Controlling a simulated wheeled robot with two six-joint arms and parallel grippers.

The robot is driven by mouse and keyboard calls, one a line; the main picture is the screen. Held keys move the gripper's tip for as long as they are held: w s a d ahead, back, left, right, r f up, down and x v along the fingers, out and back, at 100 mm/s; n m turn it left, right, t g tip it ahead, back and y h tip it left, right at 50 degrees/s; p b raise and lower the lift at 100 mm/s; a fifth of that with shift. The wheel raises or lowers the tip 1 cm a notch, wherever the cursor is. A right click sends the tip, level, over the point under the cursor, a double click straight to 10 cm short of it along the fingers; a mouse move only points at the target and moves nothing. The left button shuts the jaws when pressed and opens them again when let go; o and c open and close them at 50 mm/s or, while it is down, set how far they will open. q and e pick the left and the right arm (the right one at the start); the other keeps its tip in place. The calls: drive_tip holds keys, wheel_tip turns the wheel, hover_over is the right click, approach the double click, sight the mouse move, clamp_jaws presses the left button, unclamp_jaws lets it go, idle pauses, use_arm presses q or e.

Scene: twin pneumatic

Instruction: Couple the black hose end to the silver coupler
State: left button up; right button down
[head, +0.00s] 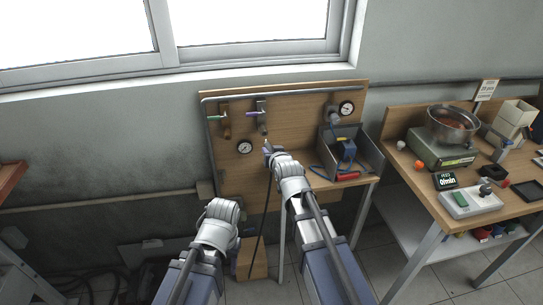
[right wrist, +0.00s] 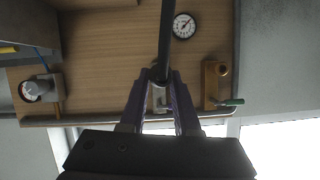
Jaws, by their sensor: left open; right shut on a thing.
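My right gripper (head: 267,148) is shut on the black hose end (right wrist: 158,72), in front of the wooden panel. The black hose (head: 259,215) hangs down from it in the head view. In the right wrist view, which is upside down, a silver coupler (right wrist: 159,99) shows between my right fingers (right wrist: 160,78), just beyond the hose end. I cannot tell whether hose end and coupler touch. A purple-handled valve (head: 262,113) sits above my right gripper in the head view. My left gripper (head: 223,208) is open, low and left of the panel; my wrist mostly hides its fingers.
A green-handled valve (head: 224,122) and a gauge (head: 244,147) are on the panel to the left. Another gauge (head: 346,108) is at its upper right. A grey bin (head: 368,152) holds a blue item. A cluttered bench (head: 405,190) stands on the right.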

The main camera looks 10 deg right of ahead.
sight(267, 142)
drive_tip(key=shift+w, duration=1.2)
drive_tip(key=shift+w+a, duration=0.1)
drive_tip(key=shift+w, duration=1.55)
idle(0.4)
drive_tip(key=c, duration=0.6)
unclamp_jaws()
drive_tip(key=shift+o, duration=0.2)
drive_tip(key=p+v, duration=0.3)
drive_tip(key=v, duration=0.5)
drive_tip(key=shift+w, duration=0.1)
